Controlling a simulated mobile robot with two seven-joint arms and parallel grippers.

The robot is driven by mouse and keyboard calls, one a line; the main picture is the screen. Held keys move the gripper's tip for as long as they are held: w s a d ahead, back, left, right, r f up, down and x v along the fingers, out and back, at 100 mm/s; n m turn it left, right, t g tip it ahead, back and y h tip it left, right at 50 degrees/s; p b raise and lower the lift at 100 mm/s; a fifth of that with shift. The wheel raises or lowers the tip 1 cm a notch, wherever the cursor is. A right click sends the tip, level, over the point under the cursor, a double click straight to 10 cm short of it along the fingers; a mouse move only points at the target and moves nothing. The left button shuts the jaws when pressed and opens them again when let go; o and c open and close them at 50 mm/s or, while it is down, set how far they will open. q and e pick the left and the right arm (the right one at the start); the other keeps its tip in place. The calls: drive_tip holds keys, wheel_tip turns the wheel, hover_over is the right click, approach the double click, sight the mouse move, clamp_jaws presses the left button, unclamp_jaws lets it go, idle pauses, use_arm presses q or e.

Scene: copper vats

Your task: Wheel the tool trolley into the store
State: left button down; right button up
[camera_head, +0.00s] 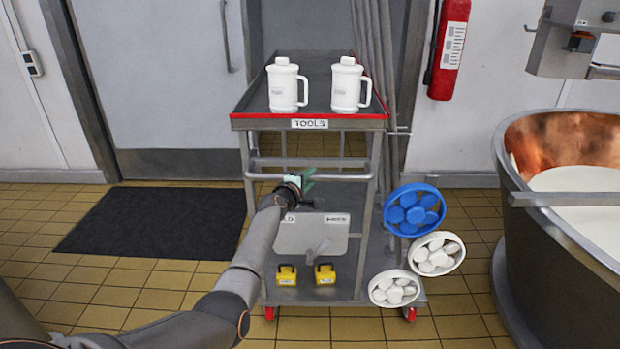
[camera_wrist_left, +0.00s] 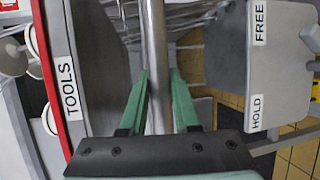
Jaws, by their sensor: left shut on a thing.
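The tool trolley (camera_head: 309,124) stands straight ahead, a grey metal frame with a red-edged top tray and a TOOLS label. It also shows in the left wrist view (camera_wrist_left: 62,100). My left gripper (camera_head: 306,178) is shut on the trolley's horizontal push bar (camera_head: 345,177); in the left wrist view its green fingers (camera_wrist_left: 158,100) lie on both sides of the bar (camera_wrist_left: 155,40). Below the bar is a grey plate (camera_head: 312,238) with HOLD and FREE labels (camera_wrist_left: 258,65). A small grey lever (camera_head: 320,249) shows by its lower edge; its setting is unclear. My right gripper is out of view.
Two white jugs (camera_head: 284,88) (camera_head: 348,86) stand on the tray, and yellow boxes (camera_head: 325,273) below. Blue (camera_head: 413,210) and white (camera_head: 434,253) round holders stick out right. A copper vat (camera_head: 550,230) stands at right. A pale door (camera_head: 160,75) and black mat (camera_head: 150,222) are left.

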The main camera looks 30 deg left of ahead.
use_arm(q)
drive_tip(key=shift+w+a, duration=0.1)
drive_tip(key=shift+w, duration=0.05)
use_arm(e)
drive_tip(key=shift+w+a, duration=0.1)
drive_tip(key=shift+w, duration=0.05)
use_arm(q)
drive_tip(key=c, duration=0.7)
unclamp_jaws()
drive_tip(key=shift+o, duration=0.2)
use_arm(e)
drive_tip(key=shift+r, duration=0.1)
use_arm(q)
drive_tip(key=shift+s+r+p, duration=0.2)
drive_tip(key=shift+s+p, duration=0.4)
drive_tip(key=shift+p, duration=0.05)
drive_tip(key=p+v, duration=0.4)
drive_tip(key=v, duration=0.7)
drive_tip(key=shift+s, duration=0.15)
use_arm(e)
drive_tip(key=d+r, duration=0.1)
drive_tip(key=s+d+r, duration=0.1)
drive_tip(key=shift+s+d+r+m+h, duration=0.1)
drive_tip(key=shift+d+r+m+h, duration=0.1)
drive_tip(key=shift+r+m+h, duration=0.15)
